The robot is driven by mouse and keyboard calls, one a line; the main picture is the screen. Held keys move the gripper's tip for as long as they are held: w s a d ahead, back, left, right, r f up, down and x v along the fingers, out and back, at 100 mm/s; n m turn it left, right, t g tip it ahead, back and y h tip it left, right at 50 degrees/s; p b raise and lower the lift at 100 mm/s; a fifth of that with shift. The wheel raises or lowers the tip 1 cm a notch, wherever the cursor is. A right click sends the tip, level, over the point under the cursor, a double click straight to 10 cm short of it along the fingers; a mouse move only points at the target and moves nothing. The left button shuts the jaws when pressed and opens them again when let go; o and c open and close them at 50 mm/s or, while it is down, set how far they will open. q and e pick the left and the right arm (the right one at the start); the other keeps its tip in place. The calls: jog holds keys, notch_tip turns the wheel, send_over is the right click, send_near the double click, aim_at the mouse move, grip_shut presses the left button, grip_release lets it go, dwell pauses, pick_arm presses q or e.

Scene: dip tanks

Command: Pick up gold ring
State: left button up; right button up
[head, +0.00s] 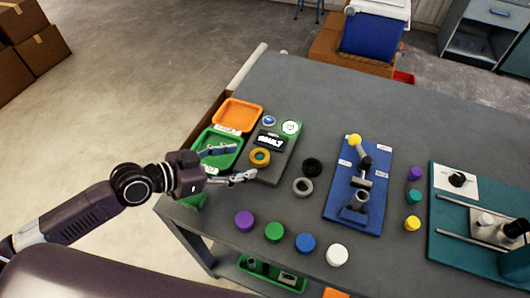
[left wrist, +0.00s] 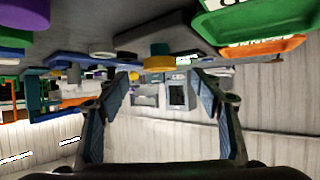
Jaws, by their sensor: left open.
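The gold ring (head: 260,163) lies on a dark grey plate (head: 271,175) near the left end of the table. In the left wrist view, which is upside down, the yellow ring (left wrist: 158,65) shows at upper middle, beyond the gap between the fingertips. My left gripper (head: 246,161) comes in from the left and is open. Its fingers point right at the ring and stay short of it. The jaws (left wrist: 159,77) hold nothing. My right gripper is not in view.
A green tray (head: 236,137) and an orange tray (head: 257,107) lie behind the gripper. A black ring (head: 312,167) and a grey ring (head: 302,187) lie right of the plate. Purple (head: 244,221), green, blue and white discs line the front. A blue board (head: 375,205) stands farther right.

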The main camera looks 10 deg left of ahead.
aim_at(265, 154)
pick_arm(q)
jog(key=shift+w+f, duration=0.1)
jog(key=shift+w+d, duration=0.25)
jog(key=x, duration=0.1)
jog(key=p+x, duration=0.2)
jog(key=x, duration=0.1)
jog(key=shift+w+d+r, duration=0.15)
jog(key=shift+d+r, duration=0.05)
jog(key=shift+r, duration=0.05)
jog(key=shift+w+d+f, duration=0.2)
jog(key=shift+f, duration=0.1)
jog(key=c, duration=1.4)
jog(key=shift+c, duration=0.2)
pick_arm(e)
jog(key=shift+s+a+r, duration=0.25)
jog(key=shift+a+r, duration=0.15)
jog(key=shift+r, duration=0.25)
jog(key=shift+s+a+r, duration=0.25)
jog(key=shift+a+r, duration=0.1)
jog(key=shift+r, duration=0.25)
